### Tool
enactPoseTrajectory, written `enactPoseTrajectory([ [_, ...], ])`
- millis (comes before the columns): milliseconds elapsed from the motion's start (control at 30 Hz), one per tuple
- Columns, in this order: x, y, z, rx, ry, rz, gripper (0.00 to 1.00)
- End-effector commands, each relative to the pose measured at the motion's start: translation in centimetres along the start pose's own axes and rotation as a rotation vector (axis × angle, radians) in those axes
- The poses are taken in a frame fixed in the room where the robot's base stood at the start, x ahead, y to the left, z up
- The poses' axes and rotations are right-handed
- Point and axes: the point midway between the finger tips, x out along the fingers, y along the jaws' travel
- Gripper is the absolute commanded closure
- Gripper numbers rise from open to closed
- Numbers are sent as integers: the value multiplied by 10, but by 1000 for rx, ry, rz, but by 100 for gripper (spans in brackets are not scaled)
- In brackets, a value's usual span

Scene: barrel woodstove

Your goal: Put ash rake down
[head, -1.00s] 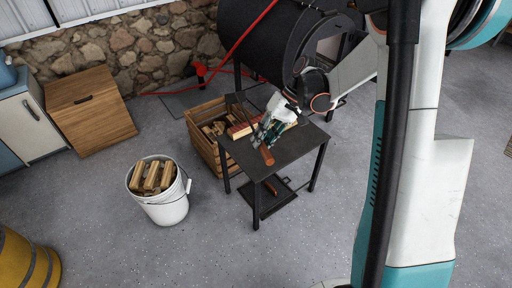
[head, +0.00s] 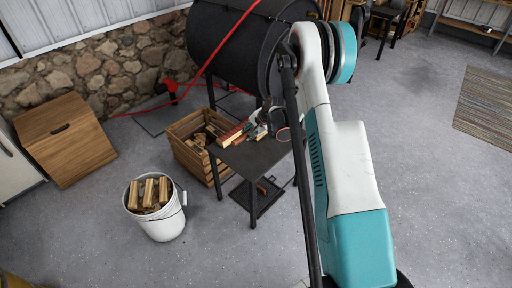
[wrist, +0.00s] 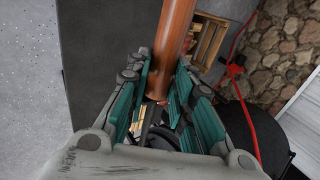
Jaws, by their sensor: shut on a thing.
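My gripper (wrist: 158,88) is shut on the reddish-brown wooden handle of the ash rake (wrist: 174,38), which runs between its green finger pads in the wrist view. The rake's head cannot be made out. In the head view my gripper (head: 264,122) is small, over the far part of the small dark metal table (head: 262,160), partly hidden by my arm. The table's dark top (wrist: 100,45) also shows below the handle in the wrist view. I cannot tell whether the rake touches it.
A red-and-cream object (head: 231,136) lies on the table's left side. A slatted wood crate (head: 187,155) stands left of the table, and a white bucket of wood pieces (head: 160,226) in front. The black barrel stove (head: 232,45) is behind. The near floor is clear.

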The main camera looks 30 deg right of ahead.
Motion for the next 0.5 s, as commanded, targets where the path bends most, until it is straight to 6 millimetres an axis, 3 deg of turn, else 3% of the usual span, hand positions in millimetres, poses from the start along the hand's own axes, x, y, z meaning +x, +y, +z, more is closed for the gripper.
enactPoseTrajectory([
  [500, 102, 68, 2, -1, -1, 0, 100],
])
